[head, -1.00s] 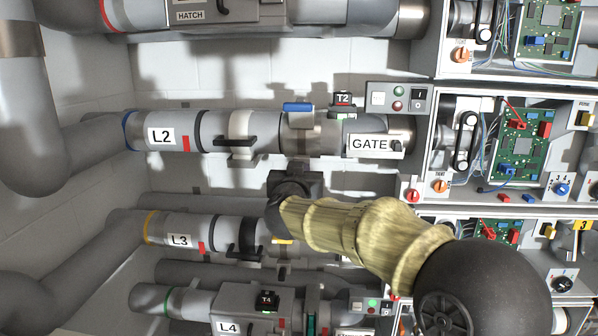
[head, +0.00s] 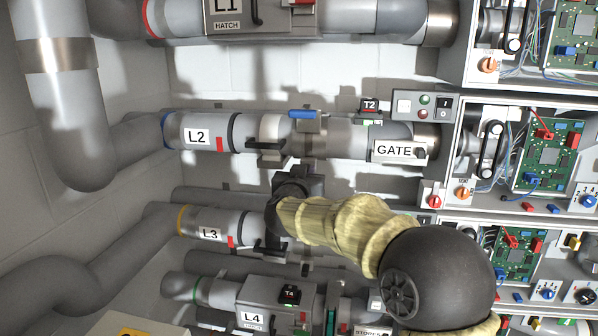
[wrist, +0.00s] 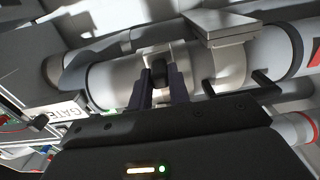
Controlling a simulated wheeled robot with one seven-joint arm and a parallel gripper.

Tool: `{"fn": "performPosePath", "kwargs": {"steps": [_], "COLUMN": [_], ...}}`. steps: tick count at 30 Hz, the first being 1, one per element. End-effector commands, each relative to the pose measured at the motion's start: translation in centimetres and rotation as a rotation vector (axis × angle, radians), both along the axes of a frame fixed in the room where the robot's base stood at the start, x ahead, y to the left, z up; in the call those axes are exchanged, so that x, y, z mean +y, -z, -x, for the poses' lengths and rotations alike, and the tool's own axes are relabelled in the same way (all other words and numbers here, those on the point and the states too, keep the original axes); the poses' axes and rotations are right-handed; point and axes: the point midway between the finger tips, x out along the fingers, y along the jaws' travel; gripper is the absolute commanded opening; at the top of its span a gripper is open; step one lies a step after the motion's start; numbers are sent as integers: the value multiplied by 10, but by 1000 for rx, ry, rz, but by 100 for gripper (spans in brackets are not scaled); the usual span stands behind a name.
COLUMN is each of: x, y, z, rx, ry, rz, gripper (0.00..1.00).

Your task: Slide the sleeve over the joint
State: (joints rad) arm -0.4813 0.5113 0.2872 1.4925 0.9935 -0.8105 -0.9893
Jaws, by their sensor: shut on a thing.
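The L2 line (head: 200,133) runs across the head view to the GATE label (head: 393,150). A pale sleeve-like band (head: 272,130) sits around it beside a black ring. A shiny metal joint section (head: 340,138) is to its right. My gripper (wrist: 160,82) is in front of this line, just right of a black handle (head: 262,147). In the wrist view, the line appears turned around and my fingers are shut on a dark knob (wrist: 159,68). I cannot tell which part the knob belongs to. My gripper hides its base.
A grey plate (wrist: 220,27) juts out close to my fingers. Control boxes (head: 452,190) crowd the right side.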

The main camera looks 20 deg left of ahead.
Motion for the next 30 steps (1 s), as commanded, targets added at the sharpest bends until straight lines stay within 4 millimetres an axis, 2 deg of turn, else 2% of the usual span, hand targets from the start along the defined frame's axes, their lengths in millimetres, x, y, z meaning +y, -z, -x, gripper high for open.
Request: {"fn": "performPosePath", "kwargs": {"steps": [7,8,11,23,30], "x": [4,4,3,2,-1], "y": [-2,-2,-2,0,2], "z": [2,2,2,6,39], "rx": [-3,-3,-3,-2,-4], "ry": [-8,-8,-7,-4,-6], "rz": [-3,-3,-3,-1,-3], "gripper": [0,22,40,40,40]}}
